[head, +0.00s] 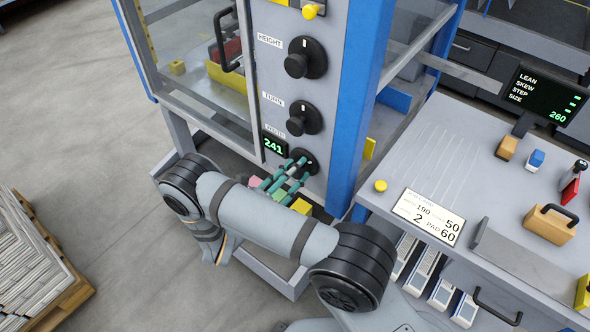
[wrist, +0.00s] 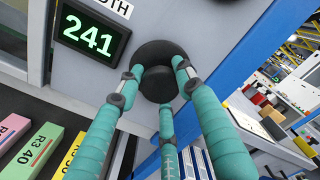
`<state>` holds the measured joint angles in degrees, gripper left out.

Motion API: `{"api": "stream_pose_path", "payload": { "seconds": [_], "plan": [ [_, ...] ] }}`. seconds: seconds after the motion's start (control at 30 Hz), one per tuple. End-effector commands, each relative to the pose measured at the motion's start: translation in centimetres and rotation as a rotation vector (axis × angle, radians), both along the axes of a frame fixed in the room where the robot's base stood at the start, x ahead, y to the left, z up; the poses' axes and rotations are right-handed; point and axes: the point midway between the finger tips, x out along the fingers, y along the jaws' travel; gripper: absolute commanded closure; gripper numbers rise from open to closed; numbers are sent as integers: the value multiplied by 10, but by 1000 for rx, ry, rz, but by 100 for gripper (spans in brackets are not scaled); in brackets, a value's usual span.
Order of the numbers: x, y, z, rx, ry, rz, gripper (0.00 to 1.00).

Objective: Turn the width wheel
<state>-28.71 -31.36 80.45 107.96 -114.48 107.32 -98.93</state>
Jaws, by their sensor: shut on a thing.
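The width wheel (head: 311,165) is the lowest of three black knobs on the grey panel of the machine. It fills the middle of the wrist view (wrist: 158,86). My gripper (head: 291,169) has teal fingers and is shut on the wheel. In the wrist view its fingers (wrist: 157,78) sit around the knob from the left, right and below. They partly hide the wheel in the head view. The green display (head: 273,146) left of the wheel reads 241, as it does in the wrist view (wrist: 91,35).
The height knob (head: 307,58) and turn knob (head: 302,118) are above. A blue post (head: 356,110) stands close on the right. Coloured blocks (wrist: 23,142) lie below left. A side table holds a card (head: 428,217) and a screen (head: 543,96) showing 260.

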Motion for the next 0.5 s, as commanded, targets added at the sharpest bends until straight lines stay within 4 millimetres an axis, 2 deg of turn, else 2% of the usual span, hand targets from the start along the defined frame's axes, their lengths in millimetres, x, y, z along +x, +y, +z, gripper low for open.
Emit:
{"api": "stream_pose_path", "payload": {
  "seconds": [0.5],
  "plan": [
    [2, 4, 3, -365, 296, 8, 90]
  ]
}}
